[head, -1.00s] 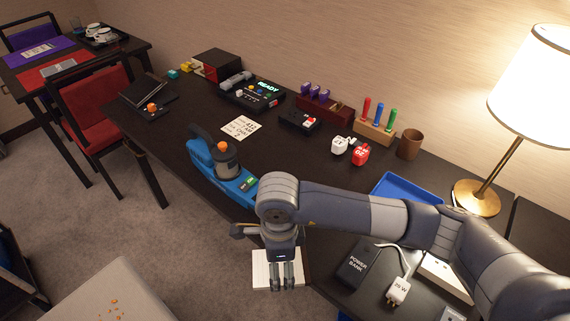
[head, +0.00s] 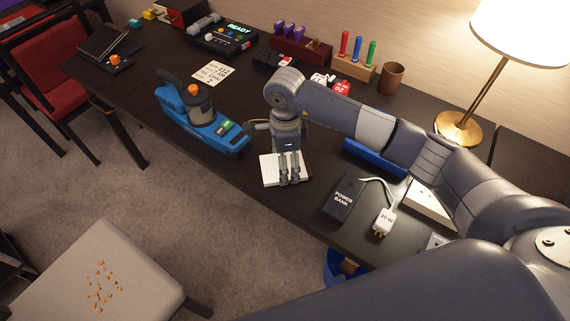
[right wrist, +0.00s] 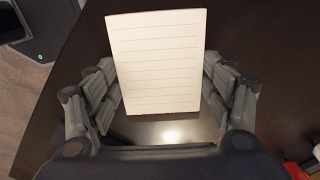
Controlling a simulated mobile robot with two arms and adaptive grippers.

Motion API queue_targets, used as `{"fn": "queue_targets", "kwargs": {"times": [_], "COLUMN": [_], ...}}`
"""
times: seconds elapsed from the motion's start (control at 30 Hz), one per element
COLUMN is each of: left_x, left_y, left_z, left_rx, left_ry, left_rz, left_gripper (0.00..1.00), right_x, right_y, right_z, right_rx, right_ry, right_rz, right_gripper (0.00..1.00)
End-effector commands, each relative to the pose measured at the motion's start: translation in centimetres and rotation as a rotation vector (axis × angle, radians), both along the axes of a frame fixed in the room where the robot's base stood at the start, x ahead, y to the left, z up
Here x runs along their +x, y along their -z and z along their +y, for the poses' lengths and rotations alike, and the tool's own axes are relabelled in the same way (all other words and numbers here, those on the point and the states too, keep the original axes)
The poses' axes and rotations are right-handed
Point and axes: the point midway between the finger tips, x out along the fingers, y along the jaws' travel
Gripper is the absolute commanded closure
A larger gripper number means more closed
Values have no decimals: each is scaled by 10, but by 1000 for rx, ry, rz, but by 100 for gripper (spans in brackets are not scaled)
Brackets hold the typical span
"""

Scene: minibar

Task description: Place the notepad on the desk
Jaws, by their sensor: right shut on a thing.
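The notepad (head: 269,169) is a white lined pad. My right gripper (head: 289,180) is shut on it, over the front part of the dark desk (head: 235,168), to the right of the blue machine. In the right wrist view the lined page (right wrist: 157,60) faces the camera between the fingers (right wrist: 160,100), with dark desk surface around and below it. I cannot tell whether the notepad touches the desk. My left gripper is not in view.
A blue machine with an orange knob (head: 205,118) stands left of the notepad. A black power bank (head: 343,198) and white charger (head: 384,221) lie to the right. A handwritten note (head: 211,73) lies farther back. Bare desk shows between these. A lamp (head: 459,125) stands at the right.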

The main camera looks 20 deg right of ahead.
Motion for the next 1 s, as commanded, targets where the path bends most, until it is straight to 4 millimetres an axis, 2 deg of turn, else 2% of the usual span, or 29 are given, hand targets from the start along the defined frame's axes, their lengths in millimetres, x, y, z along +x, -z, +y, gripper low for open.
{"fn": "queue_targets", "kwargs": {"times": [0.03, 0.37, 0.4, 0.5, 0.87, 1.0], "left_x": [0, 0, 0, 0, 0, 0], "left_y": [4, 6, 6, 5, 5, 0], "left_z": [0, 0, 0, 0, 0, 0], "left_rx": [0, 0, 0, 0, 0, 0], "left_ry": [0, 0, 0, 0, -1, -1], "left_rz": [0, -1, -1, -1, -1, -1], "left_gripper": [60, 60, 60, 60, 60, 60], "right_x": [0, 1, 1, 0, 0, 0], "right_y": [5, 7, 7, 6, 6, 0], "right_z": [0, 0, 0, 0, 0, 1], "right_rx": [1, 0, 0, 1, 1, 2], "right_ry": [1, 1, 1, 1, 1, 1], "right_rz": [-1, -2, -2, -2, -1, -2], "right_gripper": [51, 51, 23, 5, 5, 5]}}
